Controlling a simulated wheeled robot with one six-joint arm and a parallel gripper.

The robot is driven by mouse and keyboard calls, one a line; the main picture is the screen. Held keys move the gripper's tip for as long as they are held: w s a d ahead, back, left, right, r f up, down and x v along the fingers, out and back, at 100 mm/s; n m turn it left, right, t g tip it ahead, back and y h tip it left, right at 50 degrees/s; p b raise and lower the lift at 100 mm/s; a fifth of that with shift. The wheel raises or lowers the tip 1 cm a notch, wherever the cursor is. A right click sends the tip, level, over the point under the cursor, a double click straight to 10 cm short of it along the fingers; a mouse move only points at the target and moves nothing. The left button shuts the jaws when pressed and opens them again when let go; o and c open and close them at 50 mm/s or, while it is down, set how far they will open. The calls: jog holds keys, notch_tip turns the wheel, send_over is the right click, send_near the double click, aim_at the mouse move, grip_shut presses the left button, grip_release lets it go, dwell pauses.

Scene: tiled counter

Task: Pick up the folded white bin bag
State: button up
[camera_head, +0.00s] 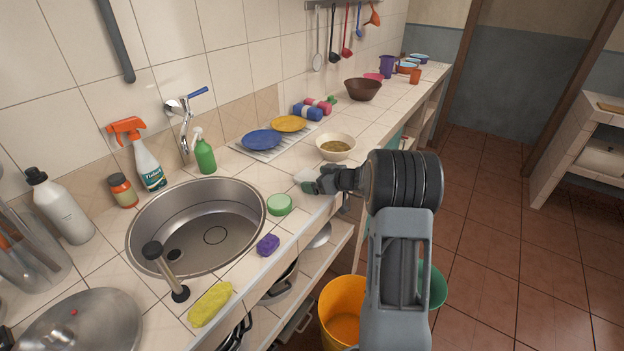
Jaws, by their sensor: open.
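A small white item (303,174), which looks like the folded white bin bag, lies on the tiled counter between the green round tub and the cream bowl. My gripper (308,182) reaches in from the right, low over the counter, with its fingertips right at this item. It is open. The fingers and wrist hide part of the item, and I cannot tell whether they touch it or whether it lies between them.
A green round tub (280,204) stands just left of my gripper, and a cream bowl (336,147) of food stands behind it. A purple sponge (268,245) lies near the counter's front edge. The round sink (205,222) is further left. A yellow bucket (342,310) stands below.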

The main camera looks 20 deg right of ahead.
jog(key=c, duration=0.8)
jog(key=shift+r+b, duration=0.3)
jog(key=shift+r, duration=0.3)
jog(key=s+d+r+b, duration=0.3)
jog(key=s+d+r, duration=0.6)
jog(key=s+r, duration=0.1)
jog(key=shift+s+r, duration=0.3)
jog(key=shift+r, duration=0.6)
